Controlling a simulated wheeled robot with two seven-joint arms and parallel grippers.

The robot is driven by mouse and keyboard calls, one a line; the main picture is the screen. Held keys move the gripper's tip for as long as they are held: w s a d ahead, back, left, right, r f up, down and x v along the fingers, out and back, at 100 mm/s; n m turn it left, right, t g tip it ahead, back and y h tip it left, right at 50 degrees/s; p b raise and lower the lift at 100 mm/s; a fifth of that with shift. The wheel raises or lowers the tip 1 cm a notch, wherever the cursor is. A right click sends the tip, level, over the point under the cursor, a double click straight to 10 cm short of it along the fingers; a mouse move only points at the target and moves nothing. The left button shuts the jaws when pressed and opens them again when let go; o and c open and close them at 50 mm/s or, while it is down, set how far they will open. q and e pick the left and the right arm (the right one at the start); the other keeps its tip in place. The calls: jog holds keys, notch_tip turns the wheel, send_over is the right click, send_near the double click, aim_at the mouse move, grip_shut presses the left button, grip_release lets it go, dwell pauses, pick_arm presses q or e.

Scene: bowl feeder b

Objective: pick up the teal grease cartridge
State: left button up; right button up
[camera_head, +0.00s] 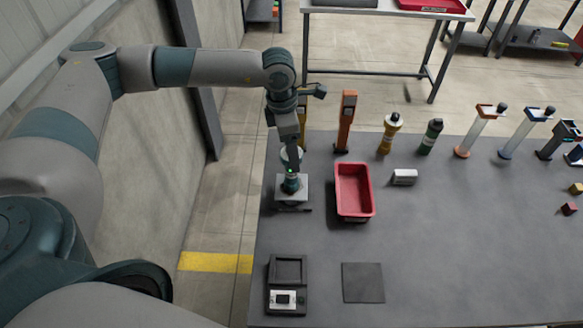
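A small dark teal-green cylinder (430,137) with a dark cap and a pale band stands upright at the back of the grey table; it looks like a cartridge. My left gripper (291,180) points down over a pale square plate (285,203) at the table's left side. A small teal piece shows at its lower end, just above or on the plate. I cannot tell whether that piece is the cartridge or part of the gripper. The fingers are too small and dark to read. My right gripper is not in view.
A red bin (355,215) stands just right of my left gripper. A yellow bottle (387,135) and an orange upright device (345,122) stand behind it. A silver block (404,177), a black device (287,272) and a dark square mat (363,283) lie around. The table's middle right is clear.

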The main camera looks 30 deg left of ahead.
pick_arm(q)
jog(key=c, duration=1.7)
jog(key=shift+w+r+b, duration=0.1)
jog(key=shift+r+b, duration=0.65)
jog(key=shift+b, duration=0.05)
notch_tip(320, 180, up, 2)
jog(key=shift+r+b, duration=0.2)
jog(key=shift+b, duration=0.7)
jog(key=w+d+r+b, duration=0.5)
jog(key=d+r, duration=0.2)
jog(key=d, duration=0.3)
jog(key=shift+w+d, duration=0.15)
jog(key=shift+w, duration=0.15)
